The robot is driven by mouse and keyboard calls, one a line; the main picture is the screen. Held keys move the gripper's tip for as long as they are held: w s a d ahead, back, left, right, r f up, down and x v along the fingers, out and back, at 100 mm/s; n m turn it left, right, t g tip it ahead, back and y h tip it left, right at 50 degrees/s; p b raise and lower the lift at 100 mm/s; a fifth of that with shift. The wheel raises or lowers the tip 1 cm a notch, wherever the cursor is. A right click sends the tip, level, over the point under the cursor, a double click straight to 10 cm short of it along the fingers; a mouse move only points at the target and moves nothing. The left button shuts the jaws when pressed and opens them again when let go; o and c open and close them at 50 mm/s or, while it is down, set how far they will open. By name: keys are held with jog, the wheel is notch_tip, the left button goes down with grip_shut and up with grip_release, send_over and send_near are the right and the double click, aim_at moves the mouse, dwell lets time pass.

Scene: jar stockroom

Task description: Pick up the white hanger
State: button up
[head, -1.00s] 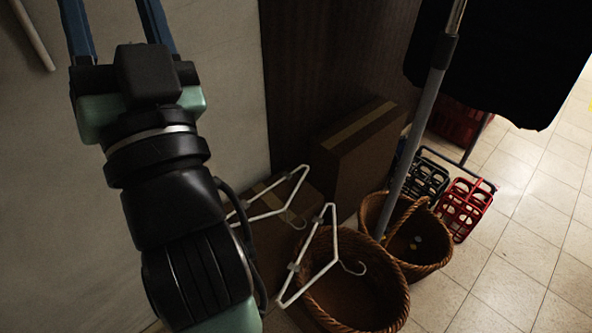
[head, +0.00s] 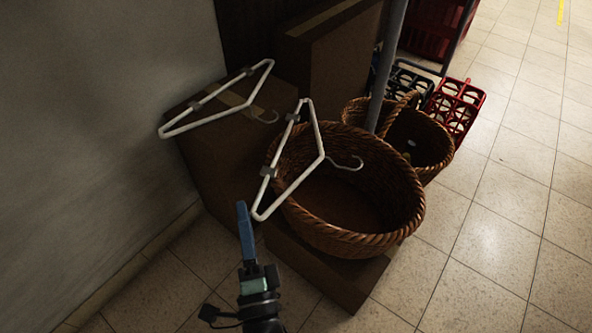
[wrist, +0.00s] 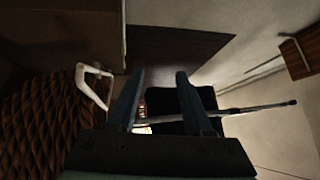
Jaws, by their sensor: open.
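Two white hangers are in the head view. One white hanger (head: 290,160) leans on the left rim of a large wicker basket (head: 345,243), its metal hook over the basket's opening. The other white hanger (head: 222,98) lies on top of a cardboard box (head: 215,165). My gripper (head: 242,205) is just below and left of the basket hanger's lower end. In the head view its blue fingers overlap edge-on. In the wrist view the gripper (wrist: 158,85) is open with nothing held. There, a white hanger end (wrist: 93,88) shows left of the fingers, outside them.
A smaller wicker basket (head: 432,143) stands behind the large one, beside a grey pole (head: 388,65). Red crates (head: 456,108) stand beyond it. A wall (head: 90,120) bounds the left side. Tiled floor (head: 490,240) is clear at the right.

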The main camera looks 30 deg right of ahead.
aim_at(272, 207)
jog(key=s+d+f+m+g+h+b, duration=0.25)
jog(key=s+f+b, duration=0.2)
jog(key=f, duration=0.75)
jog(key=shift+m+t+y, duration=0.25)
jog(key=shift+t+y, duration=0.1)
jog(key=shift+y, duration=0.1)
jog(key=b+x, duration=0.3)
jog(key=x, duration=0.9)
jog(key=shift+s+d, duration=0.15)
jog(key=shift+d, duration=0.05)
grip_shut()
